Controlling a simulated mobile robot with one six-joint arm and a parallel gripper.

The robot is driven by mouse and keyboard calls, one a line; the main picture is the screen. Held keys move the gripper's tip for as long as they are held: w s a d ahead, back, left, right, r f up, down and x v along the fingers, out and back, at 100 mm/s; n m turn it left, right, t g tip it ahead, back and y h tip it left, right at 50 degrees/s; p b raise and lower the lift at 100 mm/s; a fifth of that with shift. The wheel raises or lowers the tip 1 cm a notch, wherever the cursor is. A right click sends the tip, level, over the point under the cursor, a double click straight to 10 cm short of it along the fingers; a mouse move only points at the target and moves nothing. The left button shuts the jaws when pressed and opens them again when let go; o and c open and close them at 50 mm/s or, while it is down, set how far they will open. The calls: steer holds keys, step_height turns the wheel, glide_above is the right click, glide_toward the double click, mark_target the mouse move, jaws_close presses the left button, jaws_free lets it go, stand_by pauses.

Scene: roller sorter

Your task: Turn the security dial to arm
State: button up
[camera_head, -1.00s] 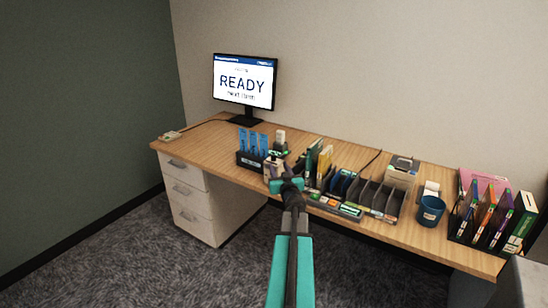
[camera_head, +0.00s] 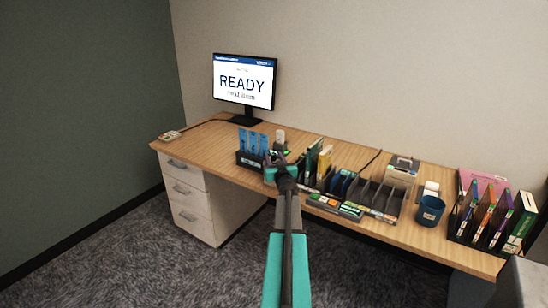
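I cannot make out a security dial clearly in this view. The monitor (camera_head: 244,82) at the back left reads "READY", with smaller blurred text below.
A black holder with blue items (camera_head: 250,161) stands left of my gripper. Black sorter slots (camera_head: 368,194), a blue cup (camera_head: 430,210) and a file rack (camera_head: 492,225) stand to the right. A small flat item (camera_head: 171,136) lies at the far left. The desk (camera_head: 205,138) is clear there.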

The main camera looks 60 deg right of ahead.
steer(key=shift+x, duration=0.8)
steer(key=c, duration=0.9)
steer(key=shift+d, duration=0.25)
jaws_close()
steer(key=shift+a, duration=0.2)
